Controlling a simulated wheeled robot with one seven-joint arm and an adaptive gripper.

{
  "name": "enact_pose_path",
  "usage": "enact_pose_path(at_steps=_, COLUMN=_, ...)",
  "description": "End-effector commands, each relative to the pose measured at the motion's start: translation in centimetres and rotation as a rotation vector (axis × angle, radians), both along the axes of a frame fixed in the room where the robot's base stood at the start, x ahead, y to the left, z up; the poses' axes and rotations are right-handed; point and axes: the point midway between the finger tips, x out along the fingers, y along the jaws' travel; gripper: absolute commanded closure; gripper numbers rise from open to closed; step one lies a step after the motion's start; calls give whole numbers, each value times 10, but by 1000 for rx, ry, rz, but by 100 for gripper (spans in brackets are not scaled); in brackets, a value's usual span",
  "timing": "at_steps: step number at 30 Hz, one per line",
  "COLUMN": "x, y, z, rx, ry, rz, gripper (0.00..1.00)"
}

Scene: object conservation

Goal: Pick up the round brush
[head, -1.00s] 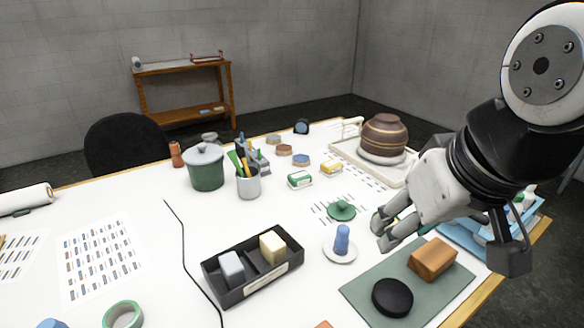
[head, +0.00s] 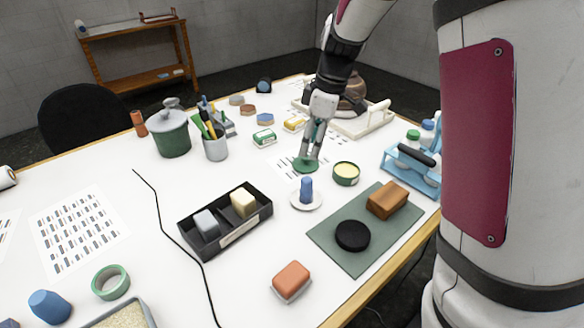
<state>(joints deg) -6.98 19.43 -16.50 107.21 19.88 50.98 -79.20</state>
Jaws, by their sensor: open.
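A green round disc with a raised knob, which looks like the round brush (head: 304,167), lies on the white table on a printed sheet, right of the middle. No bristles can be made out. My gripper (head: 311,154) points down right over it, with its fingers open around or just above the knob. The fingers hide the knob and part of the disc. I cannot tell whether they touch it.
Close by are a round green tin (head: 346,175) to the right and a blue peg (head: 306,189) on a white saucer in front. A green mat (head: 376,256) holds a brown block and a black puck. A black divided tray (head: 200,248) stands to the left.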

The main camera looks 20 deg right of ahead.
Motion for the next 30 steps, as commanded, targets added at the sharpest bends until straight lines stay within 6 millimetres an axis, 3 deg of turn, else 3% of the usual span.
enact_pose_path(at_steps=3, x=14, y=-4, z=-25, rx=-18, ry=18, rz=91, gripper=60)
enact_pose_path(at_steps=9, x=26, y=-7, z=-47, rx=-32, ry=27, rz=174, gripper=60)
enact_pose_path(at_steps=14, x=28, y=-5, z=-64, rx=-33, ry=30, rz=185, gripper=60)
enact_pose_path(at_steps=24, x=32, y=2, z=-123, rx=-33, ry=29, rz=183, gripper=60)
enact_pose_path(at_steps=30, x=31, y=4, z=-135, rx=-33, ry=27, rz=183, gripper=60)
